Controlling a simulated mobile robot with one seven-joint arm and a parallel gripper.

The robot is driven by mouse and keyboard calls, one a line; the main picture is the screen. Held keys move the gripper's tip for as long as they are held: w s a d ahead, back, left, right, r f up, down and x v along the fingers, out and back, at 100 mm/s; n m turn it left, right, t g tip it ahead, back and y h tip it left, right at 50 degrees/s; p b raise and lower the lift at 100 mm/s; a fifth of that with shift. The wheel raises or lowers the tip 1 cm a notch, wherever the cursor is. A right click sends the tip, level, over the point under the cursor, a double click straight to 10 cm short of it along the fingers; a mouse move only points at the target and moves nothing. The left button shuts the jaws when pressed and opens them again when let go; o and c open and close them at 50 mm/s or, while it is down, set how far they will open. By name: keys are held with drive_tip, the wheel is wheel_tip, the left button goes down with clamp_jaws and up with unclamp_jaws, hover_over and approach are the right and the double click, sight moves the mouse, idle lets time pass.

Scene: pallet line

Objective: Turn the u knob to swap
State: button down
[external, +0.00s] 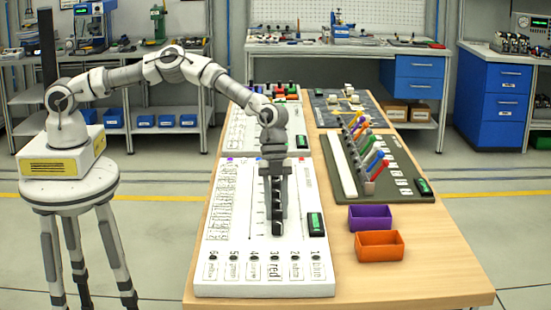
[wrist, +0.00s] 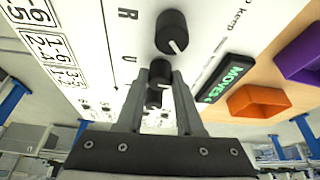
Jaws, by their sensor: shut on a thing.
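The u knob (wrist: 160,70) is a black round knob beside the printed letter U on a white panel (wrist: 85,40). My gripper (wrist: 161,76) has its two fingers on either side of this knob and is shut on it. The knob's pointer mark is hard to read between the fingers. The knob marked R (wrist: 172,30) is black with a white line and stands free. Another black knob (wrist: 153,98) shows between the fingers. In the external view my gripper (external: 277,225) reaches down over the white panel (external: 235,270), and the u knob cannot be made out clearly.
A green display (external: 315,224) sits on the panel's right side. Purple (external: 370,217) and orange (external: 379,245) bins stand to the right on the wooden table (external: 440,280). A dark board with coloured levers (external: 372,160) lies beyond them.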

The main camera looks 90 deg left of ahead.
drive_tip(key=m+g+b, duration=0.1)
drive_tip(key=m, duration=0.1)
drive_tip(key=shift+w+f+m, duration=0.1)
drive_tip(key=shift+w+m, duration=0.05)
drive_tip(key=shift+m, duration=0.25)
drive_tip(key=shift+m+g+b, duration=0.5)
drive_tip(key=shift+m, duration=0.7)
drive_tip(key=shift+m+y, duration=0.3)
drive_tip(key=shift+m, duration=0.2)
drive_tip(key=c, duration=0.5)
unclamp_jaws()
drive_tip(key=shift+c, duration=0.2)
drive_tip(key=p+v, duration=0.2)
drive_tip(key=v, duration=0.4)
drive_tip(key=shift+d, duration=0.1)
drive_tip(key=p+v, duration=0.1)
drive_tip(key=p, duration=0.4)
drive_tip(key=shift+w+r, duration=0.1)
drive_tip(key=shift+r, duration=0.25)
drive_tip(key=shift+a, duration=0.2)
